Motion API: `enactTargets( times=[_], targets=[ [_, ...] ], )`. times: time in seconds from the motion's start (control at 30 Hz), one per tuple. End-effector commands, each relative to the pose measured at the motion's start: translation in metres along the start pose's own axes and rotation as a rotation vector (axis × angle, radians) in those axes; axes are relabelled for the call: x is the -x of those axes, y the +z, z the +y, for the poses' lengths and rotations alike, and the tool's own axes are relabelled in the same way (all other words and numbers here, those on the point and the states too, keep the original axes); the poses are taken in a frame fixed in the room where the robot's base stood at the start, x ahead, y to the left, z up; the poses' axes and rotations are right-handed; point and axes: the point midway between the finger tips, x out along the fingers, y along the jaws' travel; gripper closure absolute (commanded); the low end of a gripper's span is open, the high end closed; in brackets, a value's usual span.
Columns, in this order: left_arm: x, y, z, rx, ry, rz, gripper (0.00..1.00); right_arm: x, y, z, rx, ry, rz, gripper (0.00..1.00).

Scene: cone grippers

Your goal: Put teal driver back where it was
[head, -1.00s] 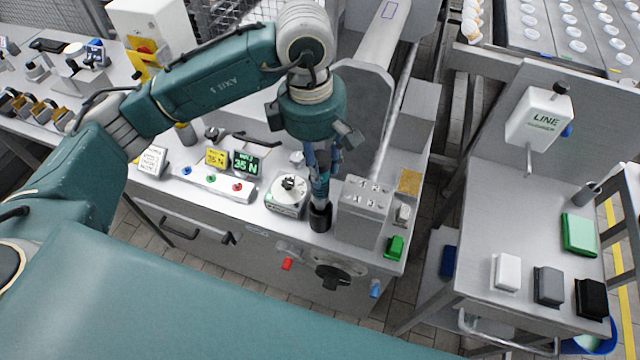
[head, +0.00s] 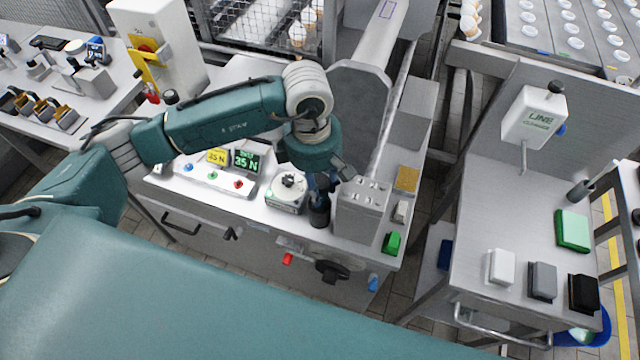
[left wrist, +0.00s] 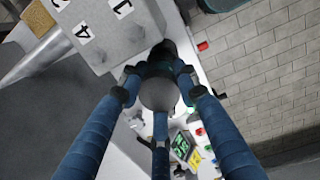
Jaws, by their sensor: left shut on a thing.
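My left gripper (head: 320,186) points down over a black cup (head: 319,217) at the front of the machine bench, left of a grey block. In the left wrist view its three blue fingers (left wrist: 160,88) are closed around the driver (left wrist: 158,94), seen end-on as a dark grey rounded top. The driver's lower part is hidden by the fingers and the cup, so how deep it sits in the cup cannot be told. In the head view the arm and fingers hide most of the driver. My right gripper is not in view.
The grey labelled block (head: 360,212) stands close right of the cup. A round white dial device (head: 287,194) is close on the left, beside a panel with coloured buttons (head: 212,178). A green block (head: 391,243) lies at the right front. A side table (head: 490,220) stands further right.

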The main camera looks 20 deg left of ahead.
Motion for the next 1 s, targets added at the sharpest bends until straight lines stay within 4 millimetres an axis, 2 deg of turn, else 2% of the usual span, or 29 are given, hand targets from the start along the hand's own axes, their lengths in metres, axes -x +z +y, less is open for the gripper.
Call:
enactTargets(
  times=[0.03,0.07,0.1,0.37,0.5,0.57,1.0],
  targets=[
    [-0.002,0.0,0.0,0.0,0.001,-0.001,1.0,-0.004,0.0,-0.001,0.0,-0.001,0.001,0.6],
    [-0.003,0.0,0.0,0.0,0.0,0.0,0.67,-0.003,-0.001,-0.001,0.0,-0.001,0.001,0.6],
    [-0.002,0.0,0.0,0.0,-0.001,0.0,0.6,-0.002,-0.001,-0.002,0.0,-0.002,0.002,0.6],
    [-0.001,0.0,0.0,0.0,-0.001,0.001,0.6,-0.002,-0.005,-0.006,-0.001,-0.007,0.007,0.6],
    [0.005,0.0,0.0,0.0,0.0,0.0,0.6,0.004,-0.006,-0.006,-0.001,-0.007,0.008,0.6],
    [0.009,0.0,0.001,0.0,0.004,0.0,0.6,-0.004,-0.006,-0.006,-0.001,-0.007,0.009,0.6],
    [0.097,0.0,0.001,-0.001,0.005,0.0,0.6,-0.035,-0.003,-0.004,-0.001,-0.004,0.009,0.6]
  ],
)
